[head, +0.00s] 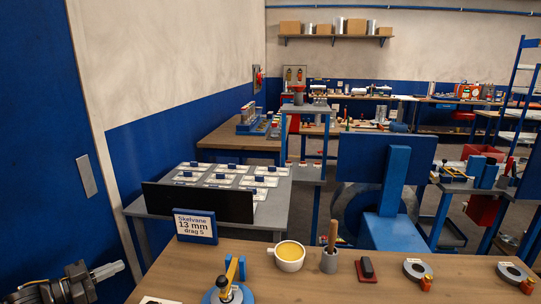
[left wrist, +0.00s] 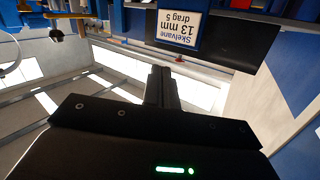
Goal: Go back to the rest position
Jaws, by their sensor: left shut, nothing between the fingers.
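My left gripper (head: 106,272) is low at the left of the head view, in front of the blue wall and left of the wooden bench (head: 330,285). Its fingers are together with nothing between them, and it touches nothing that I can see. In the left wrist view the closed dark fingers (left wrist: 162,88) point toward a sign (left wrist: 182,28), which appears upside down. My right gripper is in neither view.
On the bench stand the sign reading "Skelvane 13 mm drag 5" (head: 195,226), a cup with yellow content (head: 289,256), a wooden-handled tool in a holder (head: 330,255), a red-black block (head: 366,270) and tape dispensers (head: 418,271). A grey table (head: 275,213) with white trays stands behind.

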